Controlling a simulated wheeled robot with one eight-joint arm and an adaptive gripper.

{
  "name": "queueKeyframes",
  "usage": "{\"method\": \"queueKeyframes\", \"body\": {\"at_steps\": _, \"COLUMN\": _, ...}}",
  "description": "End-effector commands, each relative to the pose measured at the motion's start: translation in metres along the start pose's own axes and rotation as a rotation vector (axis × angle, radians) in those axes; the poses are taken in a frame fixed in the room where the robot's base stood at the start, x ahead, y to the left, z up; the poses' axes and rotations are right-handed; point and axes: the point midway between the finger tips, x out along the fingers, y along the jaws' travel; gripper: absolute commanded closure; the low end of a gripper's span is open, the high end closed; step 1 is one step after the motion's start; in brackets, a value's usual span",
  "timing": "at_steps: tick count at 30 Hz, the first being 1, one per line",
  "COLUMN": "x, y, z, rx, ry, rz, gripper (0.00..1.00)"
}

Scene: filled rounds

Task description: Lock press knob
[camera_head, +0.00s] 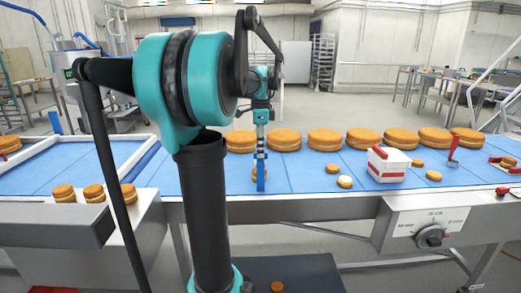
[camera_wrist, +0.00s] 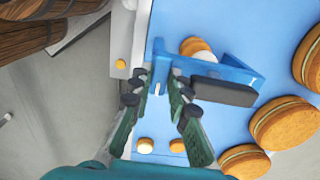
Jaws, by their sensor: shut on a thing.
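A black round knob (camera_head: 431,237) sits on a light grey control panel (camera_head: 400,240) on the front of the conveyor table, right of centre in the head view. Small labels around it are too small to read. My gripper (camera_head: 261,140) is well to the left of the knob, over the blue belt. It is shut on a blue piece (camera_head: 261,176), which hangs upright below the fingers. In the wrist view the blue piece (camera_wrist: 230,70) is flat and angled, with a black bar beside it, and my fingers (camera_wrist: 162,88) close around its left end. The knob does not show there.
The blue belt (camera_head: 310,178) carries a row of large filled rounds (camera_head: 325,140) at the back. A white box with red edges (camera_head: 388,166), small rounds (camera_head: 345,182) and a red upright handle (camera_head: 453,150) stand on the right. Small rounds (camera_head: 94,193) sit on the left ledge.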

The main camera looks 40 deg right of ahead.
Motion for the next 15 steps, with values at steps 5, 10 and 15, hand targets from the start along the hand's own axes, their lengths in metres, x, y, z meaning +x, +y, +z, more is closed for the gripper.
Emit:
{"method": "queueKeyframes", "body": {"at_steps": 5, "x": -0.0003, "y": -0.0004, "z": 0.0002, "rx": 0.000, "ry": -0.001, "rz": -0.001, "gripper": 0.71}}
{"method": "queueKeyframes", "body": {"at_steps": 10, "x": -0.0001, "y": -0.0004, "z": 0.0001, "rx": -0.001, "ry": 0.000, "rz": -0.001, "gripper": 0.62}}
{"method": "queueKeyframes", "body": {"at_steps": 15, "x": -0.0001, "y": -0.0004, "z": 0.0001, "rx": -0.001, "ry": 0.000, "rz": -0.001, "gripper": 0.62}}
